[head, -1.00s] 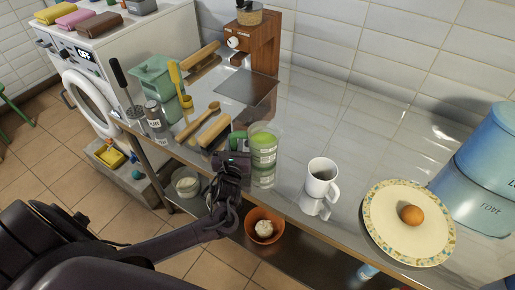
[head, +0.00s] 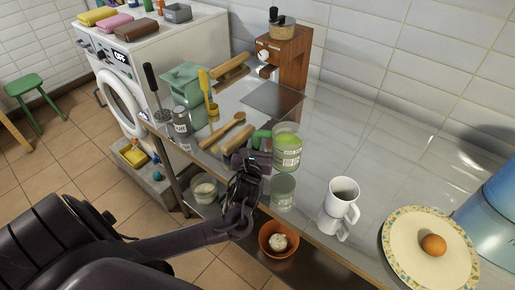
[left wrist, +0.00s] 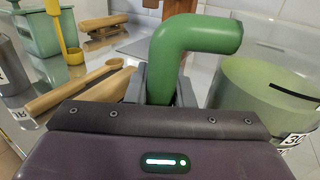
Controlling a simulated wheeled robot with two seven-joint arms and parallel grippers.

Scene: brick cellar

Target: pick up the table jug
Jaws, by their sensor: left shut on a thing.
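The table jug (head: 287,152) is a clear, green-tinted cup shape with a label and a green handle (head: 262,139). It is at the front edge of the steel counter, slightly above its reflection in the top, and looks upright. My left gripper (head: 252,160) is at its left side, shut on the handle. In the left wrist view the bent green handle (left wrist: 190,45) rises from between the jaws, and the jug's body (left wrist: 262,100) is at right, partly cut off. My right gripper is not in view.
A white mug (head: 341,196) stands right of the jug, then a plate (head: 400,250) with an egg (head: 433,245). An orange bowl (head: 272,250) is below the counter edge.

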